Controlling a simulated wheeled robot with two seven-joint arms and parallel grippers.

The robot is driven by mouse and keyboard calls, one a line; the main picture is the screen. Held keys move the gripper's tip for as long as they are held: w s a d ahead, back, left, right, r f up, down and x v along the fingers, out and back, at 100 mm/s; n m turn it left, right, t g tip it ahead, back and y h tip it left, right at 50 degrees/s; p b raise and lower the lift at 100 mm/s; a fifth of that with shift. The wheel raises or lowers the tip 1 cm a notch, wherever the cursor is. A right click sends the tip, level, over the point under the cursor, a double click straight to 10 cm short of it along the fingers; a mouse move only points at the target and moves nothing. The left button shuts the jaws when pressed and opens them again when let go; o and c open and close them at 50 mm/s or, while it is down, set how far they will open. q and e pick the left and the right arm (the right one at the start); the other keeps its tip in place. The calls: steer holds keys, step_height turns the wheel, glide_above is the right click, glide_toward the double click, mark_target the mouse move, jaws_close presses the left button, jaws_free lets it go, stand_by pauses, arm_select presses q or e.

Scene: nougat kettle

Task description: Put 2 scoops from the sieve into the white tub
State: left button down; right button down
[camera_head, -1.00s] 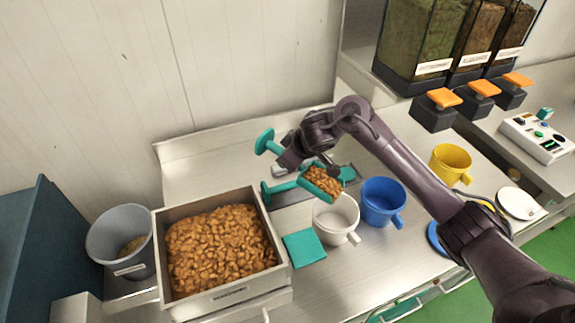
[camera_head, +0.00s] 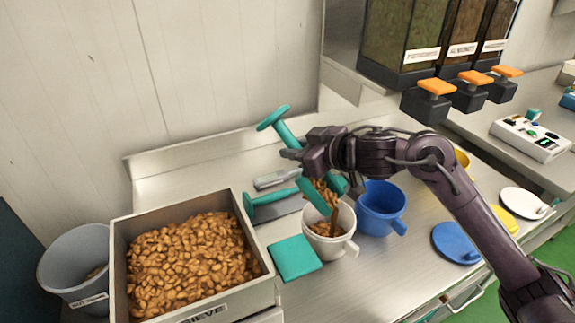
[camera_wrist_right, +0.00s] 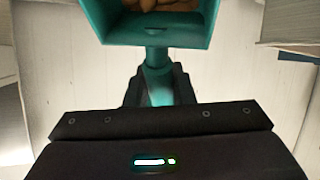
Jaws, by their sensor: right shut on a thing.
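My right gripper (camera_head: 293,153) is shut on the handle of a teal scoop (camera_head: 313,194). The scoop is tilted over the white tub (camera_head: 347,243), and nuts are falling from it into the tub. Some nuts lie inside the tub. In the right wrist view the scoop (camera_wrist_right: 152,28) fills the top, with nuts still in it. The sieve (camera_head: 119,262) is a metal box labelled SIEVE, full of brown nuts (camera_head: 185,262), at the left. My left gripper is not in view.
A blue tub (camera_head: 382,208) stands close right of the white tub. A teal square (camera_head: 294,257) lies left of it. Another teal tool (camera_head: 270,203) lies behind. A grey bucket (camera_head: 72,262) stands left of the sieve. Dispensers (camera_head: 405,45) stand at the back right.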

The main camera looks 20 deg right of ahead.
steer(key=shift+s+d+r+t+y+b, duration=0.95)
steer(key=shift+s+d+t+b, duration=0.3)
steer(key=shift+b, duration=1.85)
steer(key=shift+s+d+r+m+t+y+b, duration=0.2)
steer(key=shift+s+r+t+b, duration=0.1)
steer(key=shift+r+b, duration=0.15)
steer(key=shift+s+d+r+m+t+y+b, duration=0.1)
steer(key=shift+s+r+m+t+b, duration=0.15)
steer(key=shift+r+b, duration=0.15)
steer(key=shift+r, duration=0.1)
step_height(320, 180, up, 5)
steer(key=n+g+h+p, duration=0.1)
steer(key=g+h+p, duration=0.3)
steer(key=p, duration=1.1)
steer(key=n+g+h+p, duration=0.1)
steer(key=g+h+p, duration=0.2)
steer(key=p, duration=1.2)
steer(key=shift+w+g+h, duration=0.1)
steer(key=shift+g+h, duration=0.25)
steer(key=shift+g, duration=1.45)
